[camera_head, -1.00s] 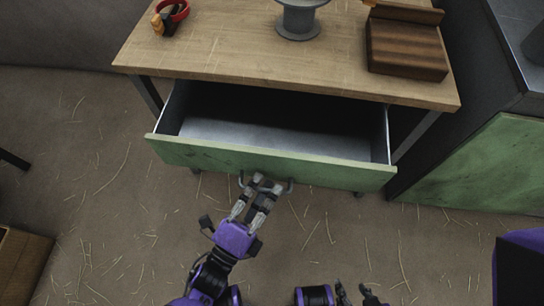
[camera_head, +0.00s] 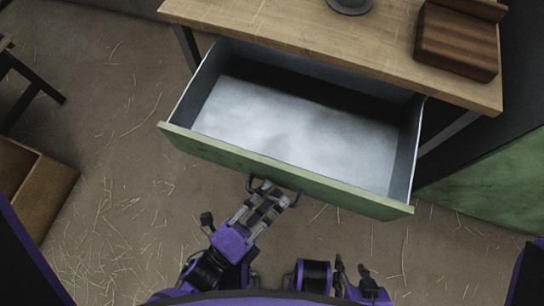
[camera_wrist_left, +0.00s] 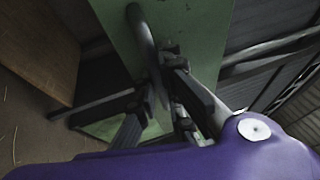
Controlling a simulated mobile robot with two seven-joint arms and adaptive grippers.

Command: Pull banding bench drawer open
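The banding bench drawer (camera_head: 300,135) is pulled well out from under the wooden bench top (camera_head: 340,45). It has a green front and an empty grey metal inside. Its curved handle (camera_head: 290,189) is on the middle of the front; it also shows in the left wrist view (camera_wrist_left: 141,32). My left gripper (camera_head: 267,190) is at the handle, with its fingers (camera_wrist_left: 160,90) closed around the bar. My right gripper (camera_head: 352,266) is at the bottom of the head view, apart from the drawer, with its fingers spread and empty.
On the bench top are a grey round base (camera_head: 350,4) and a dark wooden block (camera_head: 457,40). A green panel (camera_head: 490,185) stands at the right. A wooden box (camera_head: 45,200) is on the floor at the left. The straw-strewn floor before the drawer is clear.

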